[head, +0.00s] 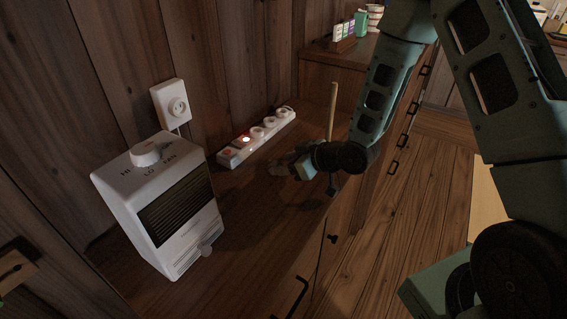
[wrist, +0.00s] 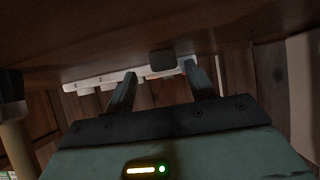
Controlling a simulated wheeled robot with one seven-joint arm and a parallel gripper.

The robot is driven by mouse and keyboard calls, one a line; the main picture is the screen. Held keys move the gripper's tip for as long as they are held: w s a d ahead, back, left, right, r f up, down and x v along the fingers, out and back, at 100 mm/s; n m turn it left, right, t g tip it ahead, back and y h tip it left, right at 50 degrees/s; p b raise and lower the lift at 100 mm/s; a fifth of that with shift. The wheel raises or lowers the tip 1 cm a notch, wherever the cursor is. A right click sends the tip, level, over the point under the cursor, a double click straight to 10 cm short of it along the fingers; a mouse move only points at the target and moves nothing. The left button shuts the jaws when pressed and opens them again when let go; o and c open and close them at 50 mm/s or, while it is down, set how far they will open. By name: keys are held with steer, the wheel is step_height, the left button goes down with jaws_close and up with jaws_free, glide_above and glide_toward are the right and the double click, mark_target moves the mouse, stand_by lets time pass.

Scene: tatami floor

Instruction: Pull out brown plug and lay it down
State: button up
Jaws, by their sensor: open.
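A white power strip (head: 257,136) lies along the wall on the brown counter, with a lit red light (head: 246,139) and several pale round sockets or plugs. It also shows as a pale bar in the wrist view (wrist: 100,78). A small dark block (wrist: 162,60), perhaps the brown plug, shows in front of the strip between my fingertips; its colour is too dim to be sure. I cannot tell whether it sits in a socket. My gripper (head: 283,165) is open over the counter, right of the strip. Its fingers (wrist: 160,76) point toward the block, with no clear contact.
A white heater (head: 163,205) with a top knob stands at the counter's left. A white wall outlet (head: 174,103) is above it. A thin wooden post (head: 333,110) rises close to my gripper. A small rack (head: 343,38) stands at the back. The front counter between heater and gripper is clear.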

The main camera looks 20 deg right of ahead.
steer(key=p+v, duration=1.3)
steer(key=v, duration=0.3)
steer(key=shift+r+p, duration=0.2)
steer(key=shift+p, duration=0.2)
